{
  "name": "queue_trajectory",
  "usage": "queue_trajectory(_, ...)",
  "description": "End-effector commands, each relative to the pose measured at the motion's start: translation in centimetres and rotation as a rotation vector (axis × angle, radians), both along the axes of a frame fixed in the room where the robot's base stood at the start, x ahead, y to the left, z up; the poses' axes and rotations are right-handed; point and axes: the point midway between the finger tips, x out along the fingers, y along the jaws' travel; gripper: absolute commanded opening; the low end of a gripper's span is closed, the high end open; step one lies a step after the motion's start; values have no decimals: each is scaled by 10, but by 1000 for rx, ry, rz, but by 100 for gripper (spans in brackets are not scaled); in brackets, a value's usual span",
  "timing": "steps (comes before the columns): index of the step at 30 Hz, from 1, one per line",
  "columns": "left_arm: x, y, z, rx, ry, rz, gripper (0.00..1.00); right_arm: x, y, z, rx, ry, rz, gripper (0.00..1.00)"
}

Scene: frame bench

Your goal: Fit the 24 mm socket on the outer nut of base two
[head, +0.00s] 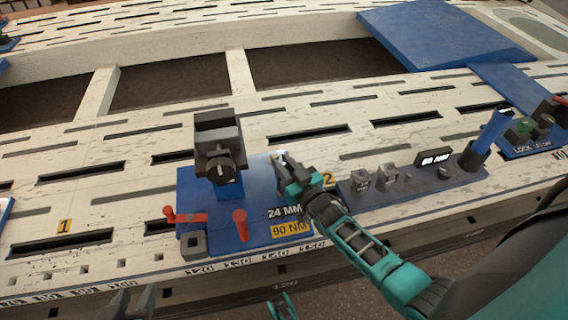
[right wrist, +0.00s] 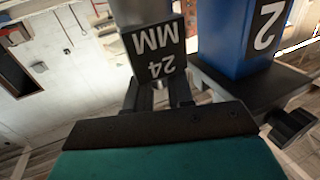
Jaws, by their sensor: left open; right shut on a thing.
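My right gripper (head: 284,170) is shut on the 24 mm socket. In the right wrist view the socket shows as a silver cylinder (right wrist: 140,12) with a black block marked 24 MM (right wrist: 155,55) between the fingers. The gripper is over the right part of base two (head: 255,225), a blue plate with a dark clamp head (head: 218,145) on a blue post. The post, marked 2 (right wrist: 238,35), stands beside the socket in the wrist view, apart from it. I cannot make out the outer nut. My left gripper (head: 128,303) is open at the lower left edge.
Red levers (head: 186,216) and a grey block with a hole (head: 193,245) sit on base two's near left. To the right is a dark tool rack (head: 405,190) with other sockets (head: 387,172) and a blue-handled tool (head: 488,130). The slotted bench left of base two is mostly clear.

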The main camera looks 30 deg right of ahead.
Motion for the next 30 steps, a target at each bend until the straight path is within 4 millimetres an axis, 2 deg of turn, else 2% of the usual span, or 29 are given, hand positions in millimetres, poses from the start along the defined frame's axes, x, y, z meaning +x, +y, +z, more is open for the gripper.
queue_trajectory(23,0,1,-15,1,0,1,43,1,0,-19,0,-3,0,0)
queue_trajectory(24,0,1,-14,1,0,1,43,1,0,-18,0,-3,0,25)
queue_trajectory(30,0,1,-14,1,0,2,43,0,0,-18,0,-2,0,44)
